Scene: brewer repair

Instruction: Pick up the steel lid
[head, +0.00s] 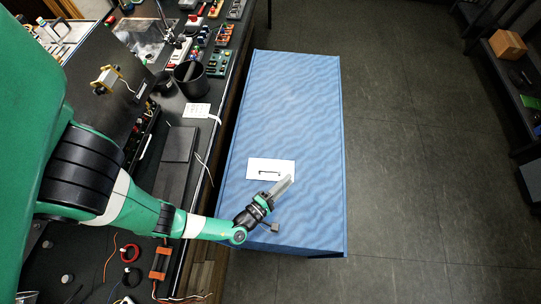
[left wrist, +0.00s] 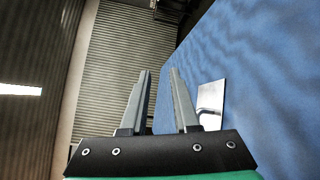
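The steel lid (head: 262,166) is a flat, pale rectangular plate with a dark bar handle across its middle. It lies flat on the blue-topped table (head: 295,110), toward its near end. My left gripper (head: 285,184) is beside the lid's near right corner in the head view, and its fingers partly overlap that edge in the picture. In the left wrist view, the two fingers (left wrist: 160,72) stand apart with nothing between them. Part of the lid (left wrist: 210,94) and its handle show right of the right finger, which hides some of it. My right gripper is not in view.
A dark workbench (head: 175,110) with a black cup (head: 190,80), small parts and cables runs along the left of the blue table. A shelf with a cardboard box (head: 507,44) stands far right. The blue surface beyond the lid is clear.

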